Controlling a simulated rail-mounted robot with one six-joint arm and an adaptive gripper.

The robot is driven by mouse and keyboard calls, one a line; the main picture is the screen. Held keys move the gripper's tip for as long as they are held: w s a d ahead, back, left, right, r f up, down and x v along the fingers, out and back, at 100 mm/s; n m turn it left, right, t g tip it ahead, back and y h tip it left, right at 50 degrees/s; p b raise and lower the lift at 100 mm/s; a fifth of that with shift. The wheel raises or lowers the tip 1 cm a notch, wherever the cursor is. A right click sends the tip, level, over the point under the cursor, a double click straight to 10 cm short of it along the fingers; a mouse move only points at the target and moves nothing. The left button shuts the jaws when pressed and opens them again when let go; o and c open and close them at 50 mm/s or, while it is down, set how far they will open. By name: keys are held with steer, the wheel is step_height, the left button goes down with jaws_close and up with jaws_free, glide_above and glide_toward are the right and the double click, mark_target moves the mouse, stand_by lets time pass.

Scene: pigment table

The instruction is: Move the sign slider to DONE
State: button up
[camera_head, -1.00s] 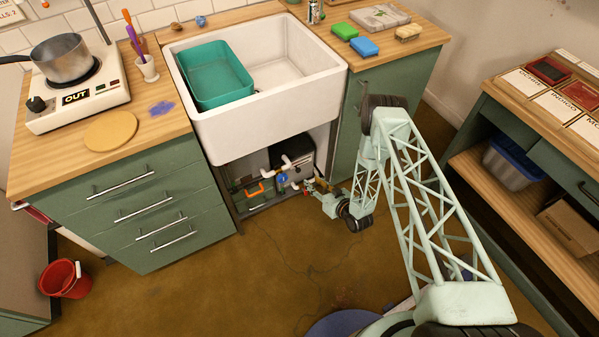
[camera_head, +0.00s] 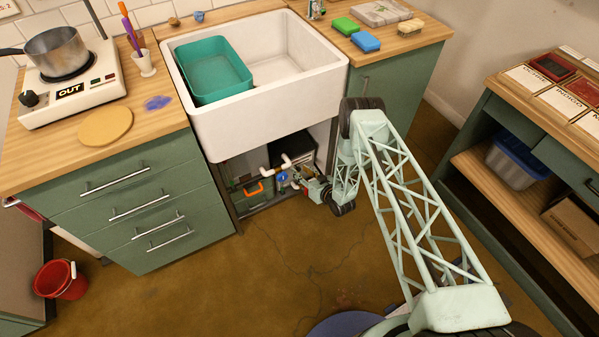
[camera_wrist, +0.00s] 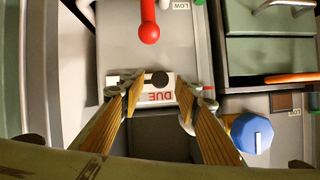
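The sign slider (camera_wrist: 160,78) is a dark round knob on a white plate in the wrist view. The plate shows red letters reading DUE, upside down in this view. My gripper (camera_wrist: 158,90) is open, with its two wood-striped fingers on either side of the plate and knob. I cannot tell whether either finger touches the slider. The word DONE is not visible. In the head view my gripper (camera_head: 297,178) reaches into the open space under the sink, and the sign is too small to make out.
A red-knobbed lever (camera_wrist: 149,33) stands just beyond the sign. A blue knob (camera_wrist: 252,133) lies right of my right finger. An orange handle (camera_wrist: 292,78) is farther right. Under the sink (camera_head: 264,120), white pipes and cabinet sides crowd the space.

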steer(key=shift+x, duration=0.85)
jaws_close()
